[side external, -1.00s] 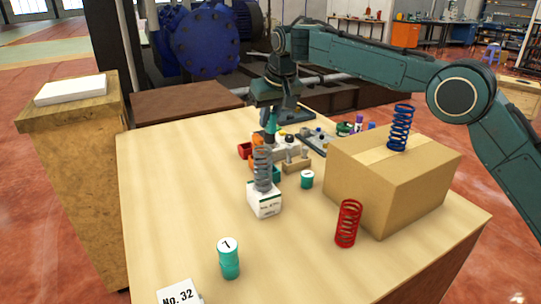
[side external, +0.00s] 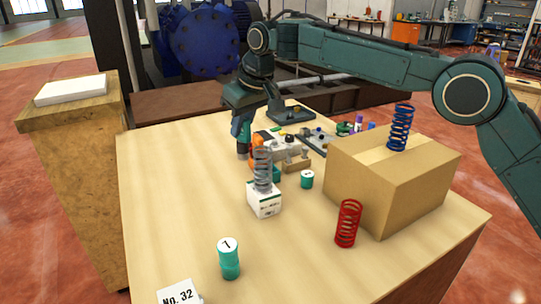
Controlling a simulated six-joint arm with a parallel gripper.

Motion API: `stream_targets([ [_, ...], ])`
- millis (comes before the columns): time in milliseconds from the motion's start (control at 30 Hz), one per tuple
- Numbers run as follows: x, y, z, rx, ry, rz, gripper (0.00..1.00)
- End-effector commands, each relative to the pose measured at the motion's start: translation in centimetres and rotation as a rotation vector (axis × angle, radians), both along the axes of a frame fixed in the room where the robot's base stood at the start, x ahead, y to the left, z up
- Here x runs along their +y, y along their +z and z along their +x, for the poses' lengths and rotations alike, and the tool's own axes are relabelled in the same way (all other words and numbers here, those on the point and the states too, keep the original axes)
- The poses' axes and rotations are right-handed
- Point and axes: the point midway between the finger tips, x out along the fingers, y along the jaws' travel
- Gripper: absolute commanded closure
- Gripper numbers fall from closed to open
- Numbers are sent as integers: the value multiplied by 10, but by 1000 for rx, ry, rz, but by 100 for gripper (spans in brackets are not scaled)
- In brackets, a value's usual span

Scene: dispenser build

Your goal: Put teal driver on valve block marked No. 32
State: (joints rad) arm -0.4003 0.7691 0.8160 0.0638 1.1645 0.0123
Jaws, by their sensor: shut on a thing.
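My gripper (side external: 241,114) is shut on the teal driver (side external: 246,134) and points down at the far side of the wooden table. The driver hangs below the fingers with its dark end low, in front of the far tools. The picture does not clearly show whether its tip touches anything. A white block marked No. 32 (side external: 180,293) is at the near table edge, cut off by the bottom of the picture. My gripper is far behind it, apart from it.
A white block (side external: 264,203) carries a grey spring (side external: 262,170). Teal cylinders (side external: 229,262) (side external: 307,180), a red spring (side external: 348,224) and a cardboard box (side external: 385,190) with a blue spring (side external: 401,128) stand around. An orange item (side external: 257,146) is beside the driver. The table's left side is clear.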

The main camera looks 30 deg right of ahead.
Motion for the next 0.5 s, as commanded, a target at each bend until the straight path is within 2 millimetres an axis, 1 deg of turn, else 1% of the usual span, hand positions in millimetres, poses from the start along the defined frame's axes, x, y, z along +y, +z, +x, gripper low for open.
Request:
stream_targets([
  [33,17,4,-9,-2,64,1,100],
  [200,71,12,-45,-2,293,2,100],
  [267,89,15,-60,-2,373,2,100],
  [300,101,17,-70,-1,428,2,100],
  [367,117,19,-86,-1,508,3,100],
  [500,152,26,-127,-2,698,2,100],
])
